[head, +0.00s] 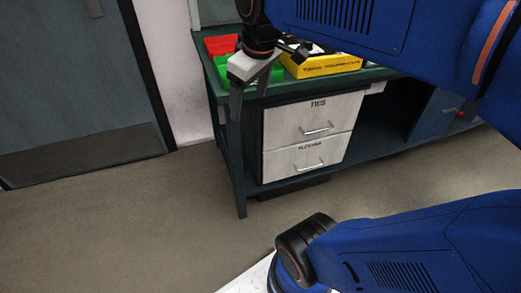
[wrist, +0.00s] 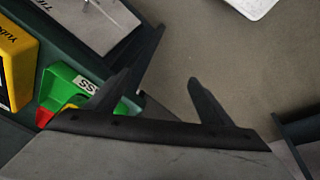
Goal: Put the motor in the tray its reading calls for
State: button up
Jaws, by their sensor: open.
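My gripper (head: 249,103) hangs open in front of the bench's front left edge, with nothing between its fingers; it also shows in the wrist view (wrist: 152,83). A green tray (head: 266,76) sits right behind it on the bench, partly hidden by the gripper. In the wrist view the green tray (wrist: 57,82) has a white label ending in "SS". A red tray (head: 221,45) is at the bench's back left corner. A yellow box with dark lettering (head: 325,66) stands to the right of the green tray. I cannot make out the motor or any reading.
The green bench (head: 367,76) has two pale drawers (head: 311,118) beneath it and an open shelf to their right. A dark door (head: 65,75) is at the left. The floor (head: 130,215) in front is clear.

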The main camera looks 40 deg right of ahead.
jog(key=s+a+f+m+t, duration=0.1)
jog(key=s+f+m, duration=0.3)
jog(key=s+f, duration=0.4)
notch_tip(320, 180, down, 2)
jog(key=shift+a+f, duration=0.25)
jog(key=shift+a, duration=0.4)
dwell(0.3)
